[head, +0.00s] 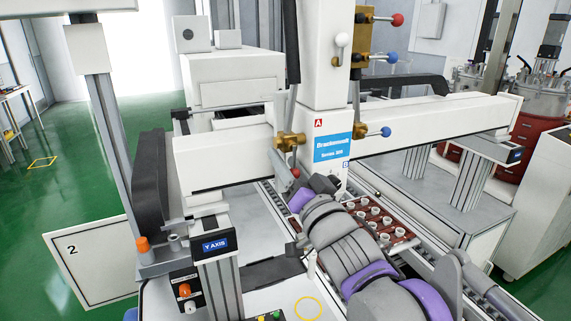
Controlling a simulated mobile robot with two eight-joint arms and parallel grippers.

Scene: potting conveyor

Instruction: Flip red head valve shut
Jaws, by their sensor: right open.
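Another brass valve (362,32) higher on the column has a lever with a red ball (397,19) pointing right. My right gripper (312,186) is open, just below and beside the lower red knob. My own wrist hides part of the gripper, and I cannot tell whether it touches the knob. My left gripper is not in view.
Levers with blue balls (392,57) point right from the column, one lower down near the beam (386,131). A blue machine label (333,147) is close behind my right gripper. A brown tray of white cups (408,240) lies on the conveyor right of my arm.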

